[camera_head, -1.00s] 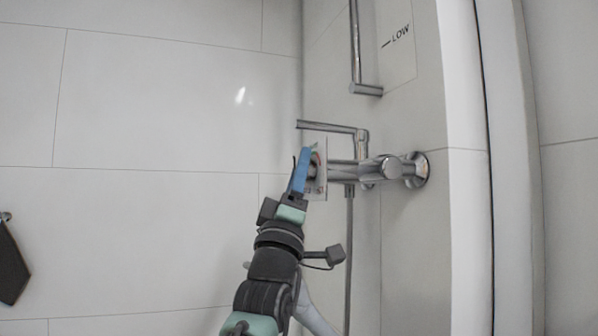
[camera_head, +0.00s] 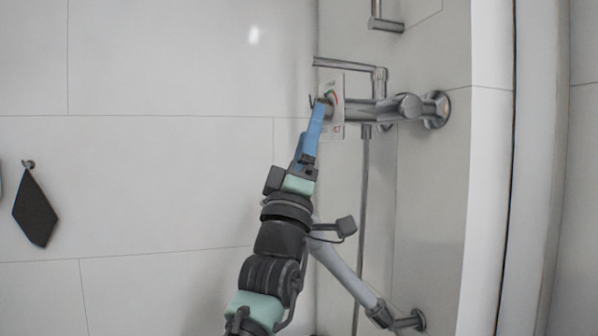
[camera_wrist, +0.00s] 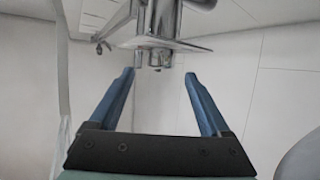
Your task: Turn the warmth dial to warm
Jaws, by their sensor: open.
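The warmth dial (camera_head: 326,101) is at the left end of a chrome shower mixer (camera_head: 367,110), with a pale label plate (camera_head: 337,88) bearing a coloured arc behind it. My gripper (camera_head: 318,108) is at the dial, and its blue fingers partly hide it. In the wrist view, my gripper (camera_wrist: 159,75) is open, with its two blue fingers apart. The dial's short chrome end (camera_wrist: 160,60) shows between and just beyond the fingertips, below the label plate (camera_wrist: 165,44) seen nearly edge-on. I cannot tell contact or the dial's setting.
A chrome spout-like bar (camera_head: 343,64) runs above the dial, and a hose (camera_head: 362,200) hangs below the mixer. A wall corner and a white column (camera_head: 489,180) stand to the right. A dark cloth (camera_head: 35,212) hangs on the left wall. The tiled wall between is clear.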

